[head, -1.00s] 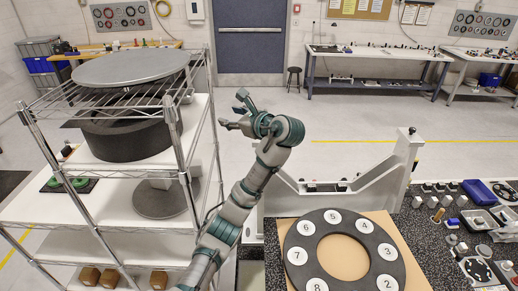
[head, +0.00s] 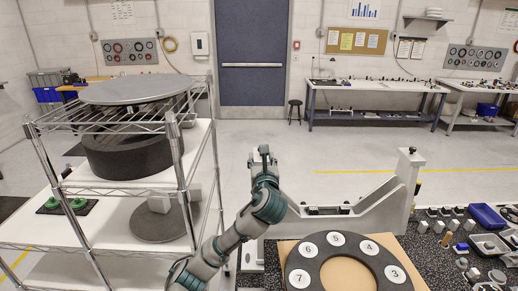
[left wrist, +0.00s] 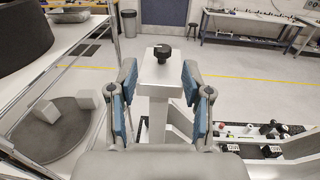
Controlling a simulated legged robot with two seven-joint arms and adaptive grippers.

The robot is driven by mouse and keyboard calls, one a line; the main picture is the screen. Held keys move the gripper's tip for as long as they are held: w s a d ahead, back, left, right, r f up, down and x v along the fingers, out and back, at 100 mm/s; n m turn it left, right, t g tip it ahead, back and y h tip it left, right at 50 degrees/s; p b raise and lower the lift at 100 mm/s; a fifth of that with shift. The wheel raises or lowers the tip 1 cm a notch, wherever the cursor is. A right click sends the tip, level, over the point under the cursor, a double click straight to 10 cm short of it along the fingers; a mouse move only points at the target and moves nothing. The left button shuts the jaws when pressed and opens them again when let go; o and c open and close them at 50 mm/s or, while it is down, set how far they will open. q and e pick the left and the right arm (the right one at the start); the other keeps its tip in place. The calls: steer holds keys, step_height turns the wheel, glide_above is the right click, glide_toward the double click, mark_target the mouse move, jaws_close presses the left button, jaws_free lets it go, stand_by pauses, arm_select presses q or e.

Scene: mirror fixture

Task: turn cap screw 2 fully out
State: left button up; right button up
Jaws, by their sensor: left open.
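A black knobbed cap screw (left wrist: 162,52) stands upright on top of a grey post (left wrist: 160,70) of the mirror fixture in the left wrist view. No number shows on it. My left gripper (left wrist: 160,44) is open, with its blue-padded fingers on either side of the knob and apart from it. In the head view my left gripper (head: 263,155) is at the fixture's left end and hides that post's top. A second dark knob (head: 411,150) sits on the right post of the grey fixture (head: 375,205). My right gripper is not in view.
A wire-shelf cart (head: 190,140) with a grey disc (head: 125,90) stands close left of my arm. A dark numbered ring (head: 305,265) lies in front of the fixture. Parts and a blue bin (head: 486,217) lie at the right.

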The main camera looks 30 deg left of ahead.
arm_select(q)
steer(key=x, duration=0.3)
steer(key=d+x, duration=0.1)
steer(key=x, duration=0.1)
steer(key=shift+w+a+r+p, duration=0.2)
steer(key=shift+w+p, duration=0.1)
steer(key=shift+w, duration=0.2)
steer(key=shift+w+a+f, duration=0.1)
steer(key=shift+w+a, duration=0.2)
steer(key=shift+a, duration=0.2)
steer(key=shift+a+f, duration=0.1)
steer(key=shift+a, duration=0.4)
steer(key=shift+c, duration=0.2)
steer(key=shift+d, duration=0.25)
steer(key=c, duration=0.8)
steer(key=shift+w+d, duration=0.1)
steer(key=shift+d, duration=0.05)
jaws_close()
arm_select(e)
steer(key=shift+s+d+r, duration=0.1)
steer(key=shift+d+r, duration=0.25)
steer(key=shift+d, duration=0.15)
